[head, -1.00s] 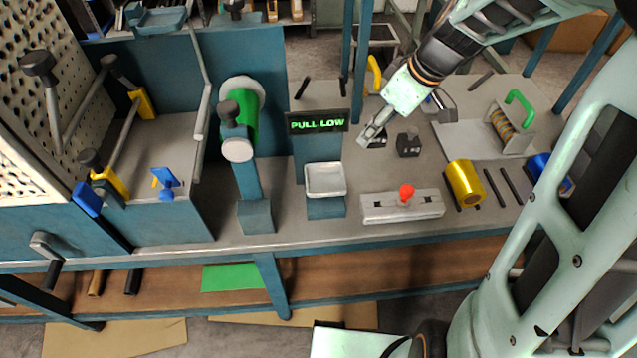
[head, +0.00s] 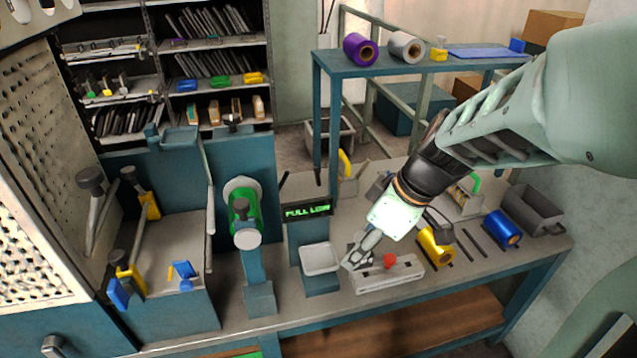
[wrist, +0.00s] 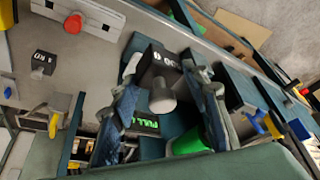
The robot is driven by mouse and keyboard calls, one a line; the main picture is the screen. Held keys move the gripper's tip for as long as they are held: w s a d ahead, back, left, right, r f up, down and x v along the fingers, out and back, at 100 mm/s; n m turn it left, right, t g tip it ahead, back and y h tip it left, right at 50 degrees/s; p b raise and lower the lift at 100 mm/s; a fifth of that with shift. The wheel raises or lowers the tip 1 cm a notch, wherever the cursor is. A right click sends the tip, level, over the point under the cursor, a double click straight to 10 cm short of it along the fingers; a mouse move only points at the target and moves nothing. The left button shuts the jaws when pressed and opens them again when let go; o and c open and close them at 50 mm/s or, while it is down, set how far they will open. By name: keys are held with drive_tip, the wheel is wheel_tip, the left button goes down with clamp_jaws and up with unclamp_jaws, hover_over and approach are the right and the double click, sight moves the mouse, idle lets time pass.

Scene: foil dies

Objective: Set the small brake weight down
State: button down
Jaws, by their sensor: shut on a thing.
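My gripper (head: 354,260) is shut on a small dark block weight (wrist: 165,62) with pale digits and a grey knob, which I take as the small brake weight. The wrist view shows it between the two fingers (wrist: 162,85). In the head view the held weight is mostly hidden by the fingertips. The gripper is beside the right edge of the white square tray (head: 320,258), near the left end of the white bar. I cannot tell whether the weight touches anything. Another dark weight (wrist: 43,63) stands on the bench.
The white bar with a red knob (head: 388,275) lies right of the tray. The PULL LOW sign (head: 306,210) stands behind the tray. A green reel on a post (head: 243,212) is to the left. Gold (head: 435,246) and blue (head: 502,229) foil rolls lie to the right.

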drive_tip(key=shift+s+r, duration=0.15)
drive_tip(key=shift+a, duration=0.2)
drive_tip(key=w+a+f, duration=0.2)
drive_tip(key=w+f, duration=0.1)
drive_tip(key=w+a+f, duration=0.3)
drive_tip(key=w, duration=0.1)
drive_tip(key=w+a+f+p, duration=0.1)
drive_tip(key=w+a+f, duration=0.1)
drive_tip(key=w+f, duration=0.1)
drive_tip(key=shift+w+a+f, duration=0.2)
drive_tip(key=shift+w, duration=0.25)
drive_tip(key=shift+w+a+f, duration=0.1)
drive_tip(key=shift+f, duration=0.05)
drive_tip(key=shift+w+f, duration=0.1)
drive_tip(key=shift+f, duration=1.55)
drive_tip(key=shift+f+b, duration=0.25)
drive_tip(key=shift+b, duration=0.15)
